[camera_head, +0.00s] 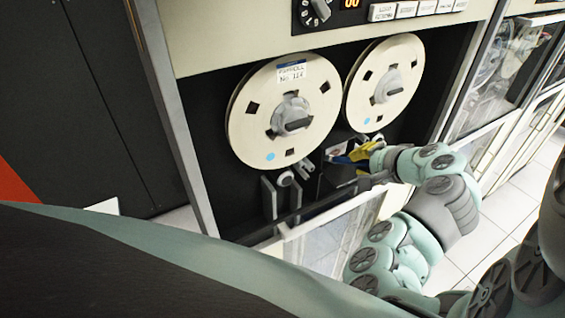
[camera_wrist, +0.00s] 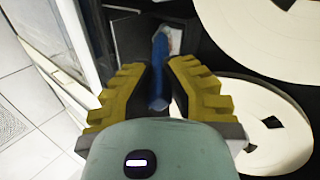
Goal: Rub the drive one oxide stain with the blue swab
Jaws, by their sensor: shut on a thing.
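My gripper (camera_head: 365,153) is at the tape drive, below the right reel. In the wrist view, its yellow fingers (camera_wrist: 157,78) are on either side of the blue swab (camera_wrist: 159,60), which points away from me. A small piece of the swab (camera_head: 342,159) shows in the head view, left of the fingers. Just beyond the swab's far end is a pale patch with reddish marks (camera_wrist: 166,32), also in the head view (camera_head: 337,149). I cannot tell if this patch is the oxide stain, nor if the swab touches it.
Two cream reels, left (camera_head: 257,122) and right (camera_head: 361,100), are mounted above the dark deck. Grey guide posts (camera_head: 269,197) stand out below the left reel. A glass door (camera_head: 330,238) is beneath. White tiled floor (camera_head: 508,222) lies to the right.

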